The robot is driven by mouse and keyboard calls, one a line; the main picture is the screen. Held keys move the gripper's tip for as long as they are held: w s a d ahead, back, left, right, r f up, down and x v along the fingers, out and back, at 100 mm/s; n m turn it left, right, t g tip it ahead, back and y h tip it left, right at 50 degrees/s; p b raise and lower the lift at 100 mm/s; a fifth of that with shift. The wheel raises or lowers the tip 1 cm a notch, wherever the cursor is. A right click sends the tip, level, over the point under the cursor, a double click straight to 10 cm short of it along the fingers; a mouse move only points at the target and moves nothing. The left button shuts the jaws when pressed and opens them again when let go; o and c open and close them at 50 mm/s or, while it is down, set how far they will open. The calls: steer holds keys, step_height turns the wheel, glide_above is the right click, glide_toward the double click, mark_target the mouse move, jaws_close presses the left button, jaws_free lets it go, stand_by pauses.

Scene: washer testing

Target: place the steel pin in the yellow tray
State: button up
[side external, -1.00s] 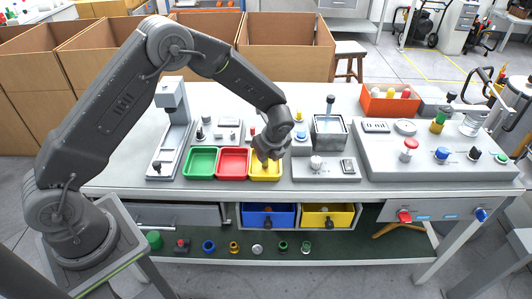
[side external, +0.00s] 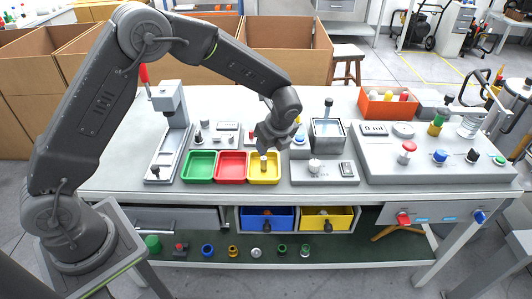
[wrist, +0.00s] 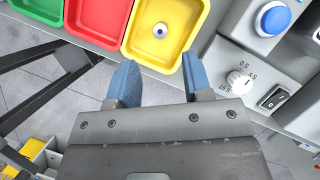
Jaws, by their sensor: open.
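The steel pin (side external: 263,164) stands upright in the yellow tray (side external: 275,177), clear of the tray's walls. In the wrist view the pin (wrist: 160,31) shows end-on as a small round grey top with a dark centre, inside the yellow tray (wrist: 182,42). My gripper (side external: 264,147) is above the yellow tray and apart from the pin. In the wrist view my gripper's blue fingers (wrist: 162,76) are spread with nothing between them.
A red tray (side external: 232,178) and a green tray (side external: 198,178) sit left of the yellow one. A grey panel with a knob and a switch (side external: 347,170) is to the right. An orange bin (side external: 388,108) and a large control console (side external: 430,167) stand further right.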

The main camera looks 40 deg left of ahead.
steer(key=s+r+n+t+h, duration=0.2)
steer(key=s+r+n, duration=1.05)
steer(key=r, duration=0.65)
steer(key=s+r+n+t+h, duration=0.1)
steer(key=s+n, duration=0.6)
steer(key=s, duration=0.8)
steer(key=shift+s+d+n+t+h, duration=0.2)
steer(key=shift+n+t+h, duration=0.15)
steer(key=shift+t+h, duration=0.45)
steer(key=shift+r, duration=0.1)
